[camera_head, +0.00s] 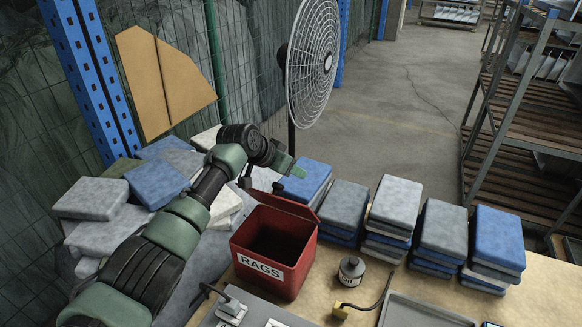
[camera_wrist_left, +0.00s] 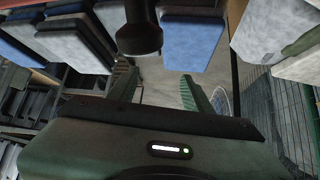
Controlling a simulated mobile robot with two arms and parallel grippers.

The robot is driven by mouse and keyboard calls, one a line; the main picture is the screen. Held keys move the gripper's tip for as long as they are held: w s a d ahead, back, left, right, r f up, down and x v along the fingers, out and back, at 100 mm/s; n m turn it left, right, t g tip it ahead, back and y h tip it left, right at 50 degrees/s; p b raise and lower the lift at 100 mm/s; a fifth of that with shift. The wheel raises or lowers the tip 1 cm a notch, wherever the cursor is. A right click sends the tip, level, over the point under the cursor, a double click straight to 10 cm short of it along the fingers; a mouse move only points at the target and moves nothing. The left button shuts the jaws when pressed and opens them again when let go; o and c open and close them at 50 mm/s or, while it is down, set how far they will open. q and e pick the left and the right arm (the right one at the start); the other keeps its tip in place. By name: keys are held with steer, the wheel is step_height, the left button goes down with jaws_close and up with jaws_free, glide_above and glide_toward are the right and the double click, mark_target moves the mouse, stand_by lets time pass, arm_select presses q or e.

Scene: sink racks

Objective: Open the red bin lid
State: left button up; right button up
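The red bin (camera_head: 252,244), labelled RAGS, stands on the worktop in the head view. Its top is uncovered and the dark inside shows. The red lid (camera_head: 288,203) is tipped up at the bin's back edge. My left gripper (camera_head: 297,172) is above and behind the lid, apart from it as far as I can see. In the left wrist view my left gripper's two green fingers (camera_wrist_left: 160,88) are spread with nothing between them. My right gripper is in neither view.
Stacks of blue and grey folded cloths (camera_head: 394,205) line the worktop's back edge. A fan (camera_head: 312,62) stands behind my left gripper. More folded cloths (camera_head: 92,199) lie left.

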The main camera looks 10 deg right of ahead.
arm_select(q)
steer(key=b+v, duration=0.1)
steer(key=v, duration=0.7)
steer(key=shift+f, duration=0.15)
stand_by(0.4)
